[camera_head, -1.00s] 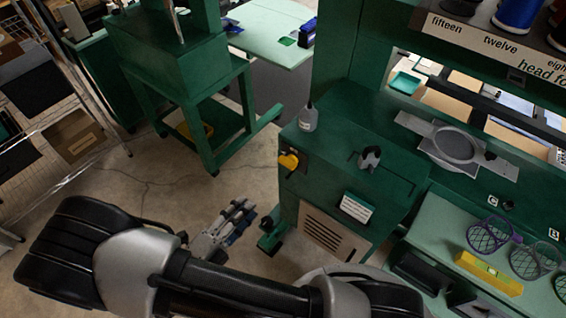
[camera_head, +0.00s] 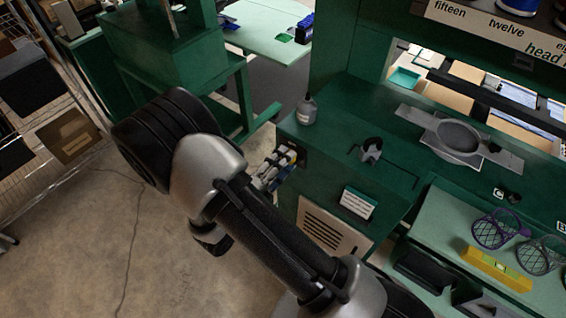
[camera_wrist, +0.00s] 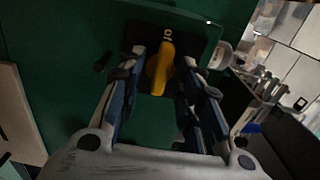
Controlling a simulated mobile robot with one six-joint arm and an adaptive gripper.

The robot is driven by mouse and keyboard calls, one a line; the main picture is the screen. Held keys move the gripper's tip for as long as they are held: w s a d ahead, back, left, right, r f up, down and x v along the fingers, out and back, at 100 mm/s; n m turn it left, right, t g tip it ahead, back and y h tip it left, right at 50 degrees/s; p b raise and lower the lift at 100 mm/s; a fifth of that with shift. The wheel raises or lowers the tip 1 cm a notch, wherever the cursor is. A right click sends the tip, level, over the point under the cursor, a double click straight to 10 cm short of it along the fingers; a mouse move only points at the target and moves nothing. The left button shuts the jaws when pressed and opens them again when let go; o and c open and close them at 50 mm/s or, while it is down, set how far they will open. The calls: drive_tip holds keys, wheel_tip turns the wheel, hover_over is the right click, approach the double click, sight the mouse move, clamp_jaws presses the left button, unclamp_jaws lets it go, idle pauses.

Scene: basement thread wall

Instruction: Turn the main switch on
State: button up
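The main switch shows in the wrist view as a yellow handle (camera_wrist: 160,70) on a dark plate with white "I" and "O" marks above it. The handle is nearly upright, leaning slightly. My gripper (camera_wrist: 163,62) is open, with one finger on each side of the handle and a visible gap to it.
A grey bottle (camera_head: 307,112) and a dark clamp-like part (camera_head: 371,149) stand on the cabinet top. A white label (camera_head: 358,203) and a vent (camera_head: 333,232) are on its front. A yellow level (camera_head: 497,269) lies on the right bench.

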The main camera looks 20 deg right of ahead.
drive_tip(key=shift+w+d, duration=0.1)
drive_tip(key=shift+c, duration=0.4)
clamp_jaws()
